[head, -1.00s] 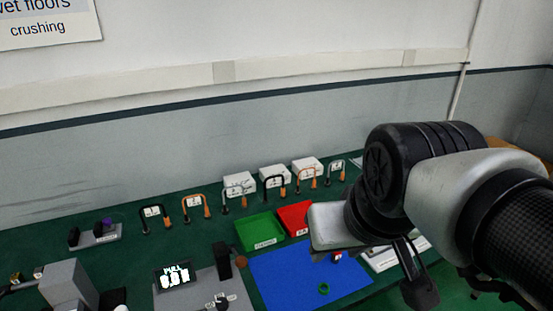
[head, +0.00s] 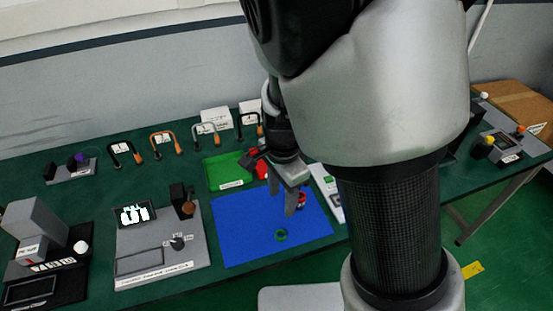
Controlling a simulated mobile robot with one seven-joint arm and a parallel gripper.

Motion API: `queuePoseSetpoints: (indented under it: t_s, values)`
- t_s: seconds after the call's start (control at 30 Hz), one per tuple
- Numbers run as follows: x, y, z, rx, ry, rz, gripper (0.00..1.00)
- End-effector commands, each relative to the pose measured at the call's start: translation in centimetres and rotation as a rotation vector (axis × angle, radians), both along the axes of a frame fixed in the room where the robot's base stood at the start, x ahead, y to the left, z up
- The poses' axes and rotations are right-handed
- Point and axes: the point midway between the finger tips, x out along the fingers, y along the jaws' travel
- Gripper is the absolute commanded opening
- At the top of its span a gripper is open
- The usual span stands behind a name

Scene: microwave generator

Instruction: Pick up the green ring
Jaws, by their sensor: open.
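The green ring (head: 280,235) lies on the blue mat (head: 240,242), near the mat's front middle in the head view. My gripper (head: 291,210) points down above the mat, a little behind and to the right of the ring as pictured. Its jaws are open and it is apart from the ring. A small red and white object (head: 302,201) sits on the mat just right of my fingers, partly hidden by them.
A green tray (head: 222,184) stands behind the mat; my gripper partly hides the red one beside it. A grey device with a display (head: 135,215) stands left. Several hooked tools (head: 163,141) line the back. A cardboard box (head: 515,105) is at right.

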Motion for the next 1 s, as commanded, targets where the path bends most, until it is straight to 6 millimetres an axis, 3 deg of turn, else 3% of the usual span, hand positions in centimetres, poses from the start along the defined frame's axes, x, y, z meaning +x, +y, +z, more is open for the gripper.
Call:
queuePoseSetpoints:
  t_s: [0.4, 0.77, 1.0]
  values:
    - [-0.1, -0.1, -9.1, -0.003, 0.005, -0.002, 0.47]
    - [0.0, -0.1, -12.3, -0.001, 0.004, 0.0, 0.47]
    - [0.1, 0.0, -15.9, -0.001, 0.004, -0.001, 0.47]
